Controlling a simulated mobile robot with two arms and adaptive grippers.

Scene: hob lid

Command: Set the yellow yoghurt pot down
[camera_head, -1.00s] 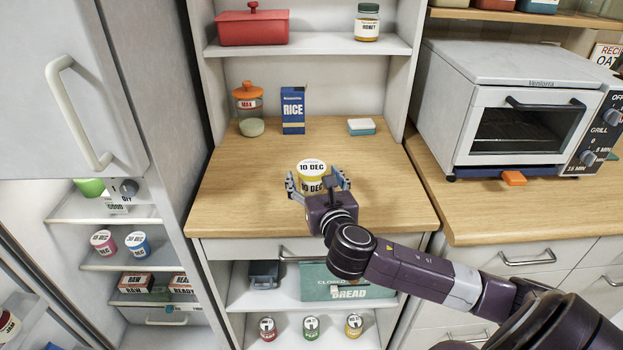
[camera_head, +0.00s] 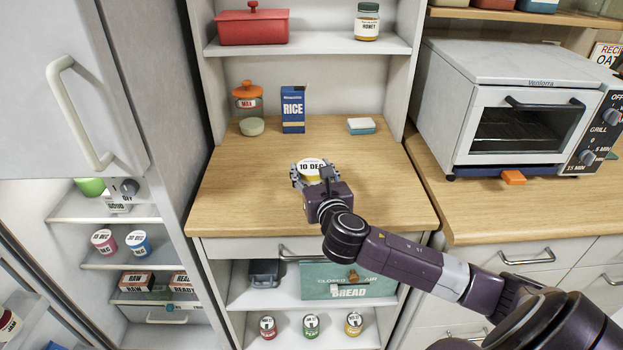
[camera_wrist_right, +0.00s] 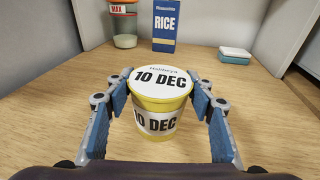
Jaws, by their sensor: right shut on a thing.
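The yellow yoghurt pot (camera_head: 311,167) has a white lid and a label, both marked 10 DEC. It is upright over the wooden worktop (camera_head: 240,195). My right gripper (camera_head: 314,174) is shut on it from the front, with a finger on each side. In the right wrist view, the pot (camera_wrist_right: 160,103) is between the blue finger pads of the gripper (camera_wrist_right: 164,108). I cannot tell whether its base touches the wood. My left gripper is not in view.
A jar with an orange lid (camera_head: 247,92), a blue rice box (camera_head: 293,110) and a sponge (camera_head: 361,126) stand at the back of the worktop. Bare wood lies around the pot. A toaster oven (camera_head: 515,110) is at the right, and an open fridge (camera_head: 110,215) at the left.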

